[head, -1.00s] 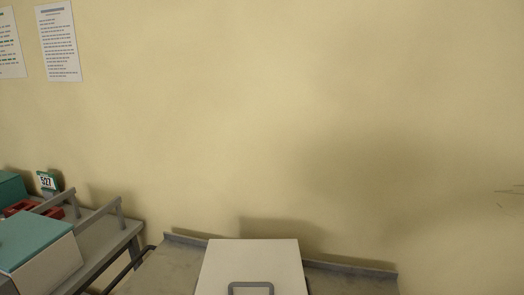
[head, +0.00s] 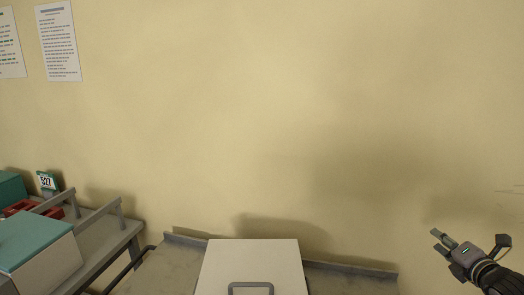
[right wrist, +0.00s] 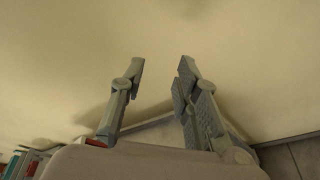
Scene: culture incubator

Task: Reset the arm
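My right gripper (head: 446,247) shows at the lower right of the head view, in front of the wall and to the right of the white incubator box. In the right wrist view my right gripper (right wrist: 160,88) has its two fingers apart with a clear gap between them, and nothing is held. My left gripper is in neither view. The white box (head: 250,262) with a grey handle (head: 250,287) stands on a grey table (head: 345,281) at the bottom centre of the head view.
A second bench at the left carries a teal-topped white box (head: 38,240), a red item (head: 18,208) and a sign reading 527 (head: 46,181). Paper sheets (head: 58,40) hang on the beige wall (head: 270,110). The space above the table is free.

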